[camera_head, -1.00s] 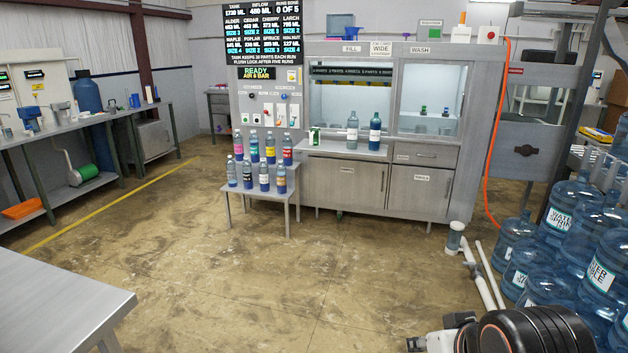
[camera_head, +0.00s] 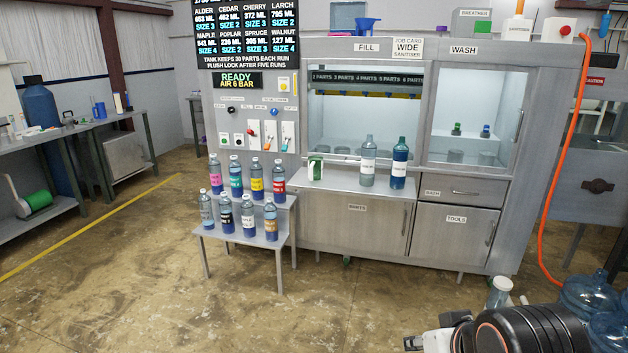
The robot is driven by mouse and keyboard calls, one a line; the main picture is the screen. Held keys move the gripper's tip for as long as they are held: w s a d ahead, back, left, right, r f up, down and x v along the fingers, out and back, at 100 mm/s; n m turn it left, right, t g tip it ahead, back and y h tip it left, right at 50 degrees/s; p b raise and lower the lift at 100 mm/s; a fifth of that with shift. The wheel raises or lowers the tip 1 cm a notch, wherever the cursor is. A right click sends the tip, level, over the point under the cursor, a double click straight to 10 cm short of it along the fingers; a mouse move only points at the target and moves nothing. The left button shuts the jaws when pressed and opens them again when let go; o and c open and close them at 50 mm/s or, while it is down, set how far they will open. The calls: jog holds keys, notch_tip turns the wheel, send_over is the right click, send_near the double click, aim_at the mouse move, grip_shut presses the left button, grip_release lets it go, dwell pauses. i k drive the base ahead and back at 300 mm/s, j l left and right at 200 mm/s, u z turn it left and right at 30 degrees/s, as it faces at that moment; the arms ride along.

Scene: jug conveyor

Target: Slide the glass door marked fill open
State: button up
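The fill door (camera_head: 361,104) is a glass pane on the left of the steel cabinet, under the FILL label (camera_head: 366,47). Whether the pane is shut cannot be told for sure. A vertical handle bar (camera_head: 421,105) stands near the right side of the fill window. The wash door (camera_head: 475,117) is the glass pane to the right, under the WASH label. My arm shows at the bottom right, well in front of the cabinet. The fingertips of my gripper are not clearly visible.
A small table (camera_head: 263,243) with several bottles stands at left. Large jugs (camera_head: 588,291) and an orange hose (camera_head: 556,180) are at right. Floor ahead is clear.

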aim_at(351, 159)
jog(key=i, duration=2.15)
jog(key=i+l, duration=0.15)
jog(key=i, duration=0.3)
jog(key=i+l, duration=0.15)
jog(key=i, duration=0.25)
jog(key=i+l, duration=0.15)
jog(key=i, duration=0.3)
jog(key=l, duration=0.2)
jog(key=i, duration=0.05)
